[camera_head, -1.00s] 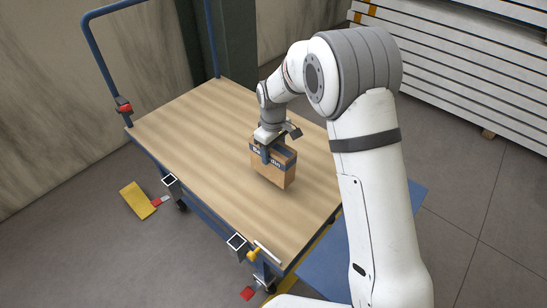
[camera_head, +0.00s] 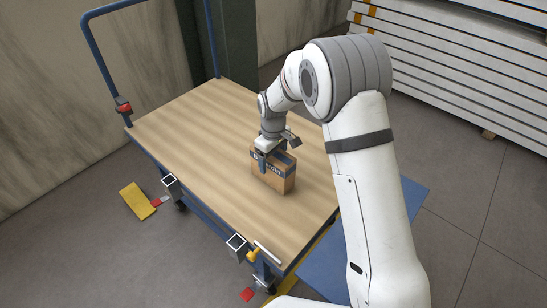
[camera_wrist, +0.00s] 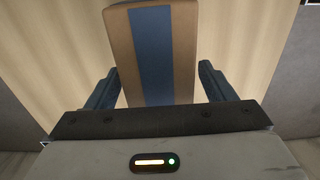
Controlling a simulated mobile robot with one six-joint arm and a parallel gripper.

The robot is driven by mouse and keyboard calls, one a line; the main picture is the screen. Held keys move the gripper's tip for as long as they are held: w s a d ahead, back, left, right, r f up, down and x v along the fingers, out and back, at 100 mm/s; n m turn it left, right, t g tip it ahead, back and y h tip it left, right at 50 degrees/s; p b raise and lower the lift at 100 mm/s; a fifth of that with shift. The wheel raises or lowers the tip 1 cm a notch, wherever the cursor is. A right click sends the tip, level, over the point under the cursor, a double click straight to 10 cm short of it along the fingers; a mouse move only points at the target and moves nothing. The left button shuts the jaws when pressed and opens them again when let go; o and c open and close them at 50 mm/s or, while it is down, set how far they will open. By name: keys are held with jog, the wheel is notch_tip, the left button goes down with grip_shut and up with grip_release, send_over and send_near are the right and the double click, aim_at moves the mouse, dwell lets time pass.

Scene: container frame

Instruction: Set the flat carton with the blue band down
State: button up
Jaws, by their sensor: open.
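The flat carton with the blue band (camera_head: 274,177) is brown and stands upright on the wooden deck of the cart (camera_head: 190,140). In the wrist view the carton (camera_wrist: 124,50) shows its narrow face with the blue band running along its middle. My gripper (camera_head: 273,160) is at the carton's top, with one finger on each side. In the wrist view my gripper (camera_wrist: 157,88) is open, and gaps show between both fingers and the carton. The carton's underside is hidden.
The deck is bare around the carton. A blue push handle (camera_head: 90,55) rises at the far left. A blue platform (camera_head: 325,262) lies beside the cart at lower right. White stacked panels (camera_head: 470,65) stand at the back right.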

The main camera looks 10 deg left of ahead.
notch_tip(320, 180, up, 12)
jog(key=shift+r+p, duration=0.15)
jog(key=shift+p, duration=0.8)
jog(key=s+d+r+m, duration=0.35)
jog(key=d+r, duration=0.25)
jog(key=d, duration=0.4)
jog(key=s+d+r+m+t, duration=0.1)
jog(key=s+d+m, duration=0.3)
jog(key=s+d, duration=0.4)
jog(key=s+d+r+m, duration=0.1)
jog(key=s+d+m, duration=0.3)
jog(key=s+d, duration=0.5)
jog(key=s, duration=0.4)
jog(key=shift+s+r+t, duration=0.3)
jog(key=shift+s+t, duration=0.05)
jog(key=shift+t, duration=0.05)
jog(key=shift+d+m, duration=0.1)
jog(key=shift+m, duration=0.15)
